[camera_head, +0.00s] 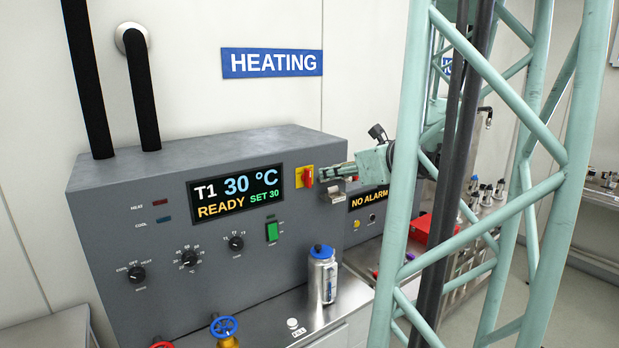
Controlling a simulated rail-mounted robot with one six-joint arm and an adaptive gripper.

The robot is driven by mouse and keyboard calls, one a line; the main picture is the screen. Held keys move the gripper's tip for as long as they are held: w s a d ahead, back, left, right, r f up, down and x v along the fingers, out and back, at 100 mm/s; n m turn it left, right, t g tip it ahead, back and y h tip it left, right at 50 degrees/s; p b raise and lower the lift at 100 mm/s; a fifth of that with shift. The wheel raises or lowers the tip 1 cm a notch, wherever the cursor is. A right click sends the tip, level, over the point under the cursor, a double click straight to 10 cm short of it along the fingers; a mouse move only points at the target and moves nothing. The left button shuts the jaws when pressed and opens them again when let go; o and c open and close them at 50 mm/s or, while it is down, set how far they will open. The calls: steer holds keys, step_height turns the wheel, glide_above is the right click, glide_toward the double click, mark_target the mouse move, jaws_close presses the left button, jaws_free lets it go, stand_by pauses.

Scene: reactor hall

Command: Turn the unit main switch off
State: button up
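A red rotary handle on a yellow plate, which looks like the main switch (305,178), sits on the front of the grey heating unit (150,220), just right of its display. The red handle appears roughly upright; no lettering on it can be read. My gripper (322,174) reaches in from the right, with its fingers pointing left at the switch. The fingertips are very close to the handle; I cannot tell whether they touch it. The gap between the fingers is too small to make out.
The display (236,192) reads T1 30 °C, READY, SET 30. A silver bottle with a blue cap (322,275) stands in front of the unit. A NO ALARM panel (370,199) and a red box (422,229) are to the right.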

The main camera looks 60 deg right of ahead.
mark_target(310, 177)
steer(key=shift+s+d+f+m, duration=0.15)
steer(key=shift+s+d+m, duration=0.15)
steer(key=shift+s+d, duration=0.1)
steer(key=shift+w, duration=0.1)
steer(key=shift+x, duration=6.8)
steer(key=shift+d, duration=0.15)
steer(key=shift+c, duration=0.2)
jaws_close()
